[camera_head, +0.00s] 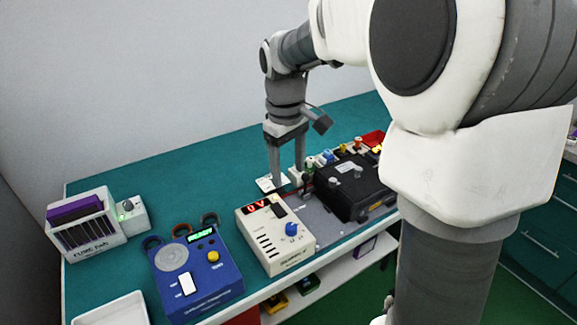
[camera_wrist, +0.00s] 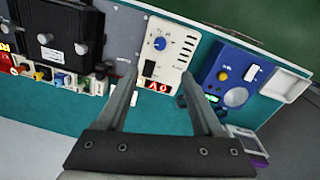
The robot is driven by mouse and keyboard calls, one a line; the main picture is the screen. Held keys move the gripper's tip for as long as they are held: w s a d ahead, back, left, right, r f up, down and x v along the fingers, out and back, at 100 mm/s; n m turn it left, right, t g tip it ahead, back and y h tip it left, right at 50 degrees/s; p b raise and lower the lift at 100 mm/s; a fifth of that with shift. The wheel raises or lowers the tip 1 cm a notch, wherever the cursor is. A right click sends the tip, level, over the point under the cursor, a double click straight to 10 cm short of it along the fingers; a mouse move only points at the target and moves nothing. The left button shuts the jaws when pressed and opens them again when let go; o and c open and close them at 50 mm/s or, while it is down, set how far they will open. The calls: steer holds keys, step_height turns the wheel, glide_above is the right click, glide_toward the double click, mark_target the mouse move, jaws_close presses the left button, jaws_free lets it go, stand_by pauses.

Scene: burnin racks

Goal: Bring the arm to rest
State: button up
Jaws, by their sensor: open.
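My gripper (camera_head: 287,168) points down over the teal bench (camera_head: 165,172), behind the cream box with the blue knob. In the wrist view my gripper (camera_wrist: 157,85) has its two fingers apart with nothing held between them. The cream box (camera_head: 275,238) shows a red display and lies beyond the fingertips in the wrist view (camera_wrist: 160,50). My arm reaches across the upper right of the head view and hides part of the bench's right side. Whether the fingertips touch anything is hard to tell.
A blue device (camera_head: 197,275) and a white rack labelled fume hub (camera_head: 85,228) stand left on the bench. A black box (camera_head: 352,187) stands right of the cream box, with several coloured connectors behind it. A white tray (camera_head: 112,310) is at the front left. Bare bench lies behind the devices.

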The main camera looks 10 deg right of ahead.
stand_by(0.3)
steer(key=s+r+m+t, duration=0.2)
steer(key=s+m, duration=0.1)
steer(key=s, duration=0.7)
steer(key=s+r+m+t, duration=0.2)
steer(key=s+m+t, duration=0.1)
steer(key=s, duration=0.7)
steer(key=shift+d+r+y, duration=0.3)
steer(key=shift+d, duration=0.15)
